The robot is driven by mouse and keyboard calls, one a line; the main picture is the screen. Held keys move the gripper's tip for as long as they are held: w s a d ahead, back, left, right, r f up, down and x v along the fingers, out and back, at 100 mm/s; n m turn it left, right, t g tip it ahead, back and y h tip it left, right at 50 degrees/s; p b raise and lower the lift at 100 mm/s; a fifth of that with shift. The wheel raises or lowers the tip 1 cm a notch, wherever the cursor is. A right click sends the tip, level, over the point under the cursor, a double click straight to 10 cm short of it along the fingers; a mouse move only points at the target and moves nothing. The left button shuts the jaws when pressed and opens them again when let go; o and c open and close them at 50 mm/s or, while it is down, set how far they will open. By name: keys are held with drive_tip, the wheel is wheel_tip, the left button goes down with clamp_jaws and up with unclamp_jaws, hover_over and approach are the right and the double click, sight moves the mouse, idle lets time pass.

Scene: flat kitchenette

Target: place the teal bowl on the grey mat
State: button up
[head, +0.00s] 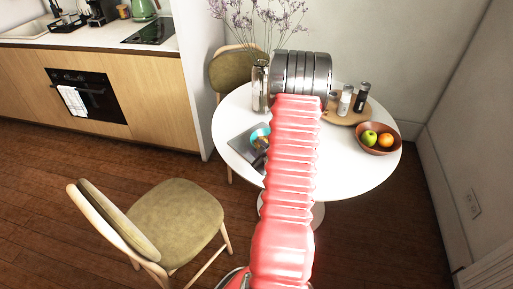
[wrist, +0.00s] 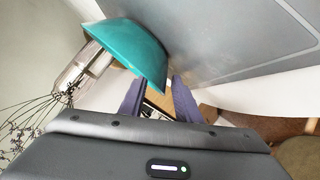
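The teal bowl (head: 260,137) is on or just above the grey mat (head: 242,148) at the left of the round white table, partly hidden by my arm. In the wrist view the bowl (wrist: 135,48) is large and close, with the grey mat (wrist: 225,35) behind and to its right. My gripper (wrist: 157,82) has its two dark purple fingers apart, with the near edge of the bowl between their tips. I cannot tell whether either finger touches it. In the head view my arm hides most of the gripper.
A wooden bowl (head: 371,148) with a green apple and an orange stands at the table's right. A round board (head: 343,119) with shakers is behind it. A vase (head: 260,90) with dry stems stands at the back. A chair (head: 175,215) is at the front left.

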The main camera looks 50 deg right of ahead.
drive_tip(key=v, duration=1.2)
drive_tip(key=shift+w+r, duration=0.1)
idle(0.8)
drive_tip(key=shift+w+a+r, duration=0.1)
drive_tip(key=shift+w+r, duration=0.05)
drive_tip(key=shift+w, duration=0.05)
drive_tip(key=w+a+r+g+y, duration=0.1)
drive_tip(key=w+a+r+g, duration=0.1)
drive_tip(key=w+a+r, duration=0.45)
drive_tip(key=w+a+r+g+y, duration=0.1)
drive_tip(key=w+a+r, duration=0.2)
drive_tip(key=a+r, duration=0.6)
drive_tip(key=s+a+r+g+y, duration=0.1)
drive_tip(key=s+a, duration=0.3)
drive_tip(key=a, duration=0.5)
drive_tip(key=s+a+r+g+y, duration=0.1)
drive_tip(key=s+a+r, duration=0.3)
drive_tip(key=a, duration=0.5)
drive_tip(key=s+a+r+y, duration=0.2)
drive_tip(key=s+a+r, duration=0.1)
drive_tip(key=a, duration=0.6)
drive_tip(key=shift+s+a+m+g+y, duration=0.35)
drive_tip(key=shift+s+m+g+y, duration=0.05)
drive_tip(key=shift+s, duration=0.4)
